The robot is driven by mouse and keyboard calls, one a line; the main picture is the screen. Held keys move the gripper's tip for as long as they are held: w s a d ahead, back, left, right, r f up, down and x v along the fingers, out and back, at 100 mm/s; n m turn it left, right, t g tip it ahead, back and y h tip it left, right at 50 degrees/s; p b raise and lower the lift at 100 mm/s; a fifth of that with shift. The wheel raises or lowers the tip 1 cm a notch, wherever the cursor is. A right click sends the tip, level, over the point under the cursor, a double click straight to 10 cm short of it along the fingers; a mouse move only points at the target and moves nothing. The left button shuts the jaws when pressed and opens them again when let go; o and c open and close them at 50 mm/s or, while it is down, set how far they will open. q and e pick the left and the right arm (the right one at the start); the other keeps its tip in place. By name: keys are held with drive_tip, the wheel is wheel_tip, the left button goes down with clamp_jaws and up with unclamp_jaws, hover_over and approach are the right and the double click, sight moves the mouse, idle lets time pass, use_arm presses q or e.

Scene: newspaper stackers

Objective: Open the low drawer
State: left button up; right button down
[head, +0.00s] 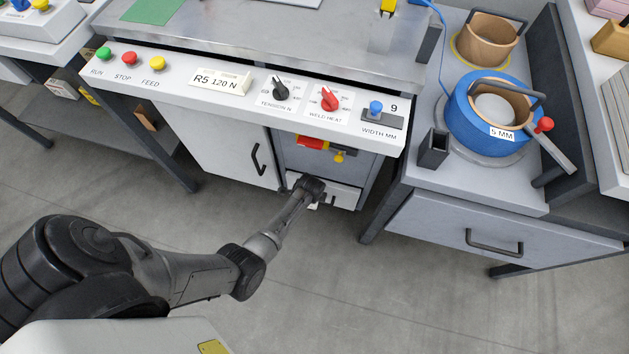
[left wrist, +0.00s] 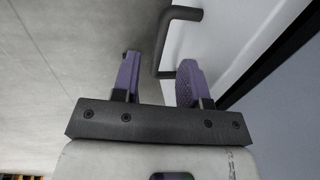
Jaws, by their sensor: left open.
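The low drawer (head: 347,196) has a white front under the machine's control panel, mostly hidden behind my left wrist in the head view. It looks closed there. Its dark bar handle (left wrist: 158,45) shows clearly in the left wrist view, standing off the white front. My left gripper (left wrist: 160,64) is open, with purple fingers on either side of the handle in the picture. The bar appears between the fingertips; I cannot tell whether a finger touches it. The fingers are mostly hidden by my wrist in the head view. My right gripper is not in view.
A white cabinet door (head: 222,135) with a black handle is left of the drawer. A red and yellow latch-like part (head: 322,146) sits above it. A wider drawer (head: 490,235) is in the right bench. The grey floor (head: 330,290) in front is clear.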

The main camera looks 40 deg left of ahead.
use_arm(q)
drive_tip(key=shift+w+a+f+b, duration=0.15)
drive_tip(key=shift+f+b, duration=0.35)
drive_tip(key=shift+f, duration=0.25)
drive_tip(key=shift+w+f+b, duration=0.15)
drive_tip(key=shift+f+b, duration=0.3)
drive_tip(key=shift+f, duration=0.3)
drive_tip(key=shift+w+a+f+b, duration=0.15)
drive_tip(key=shift+f+b, duration=0.35)
drive_tip(key=shift+f, duration=0.25)
drive_tip(key=shift+c, duration=0.4)
clamp_jaws()
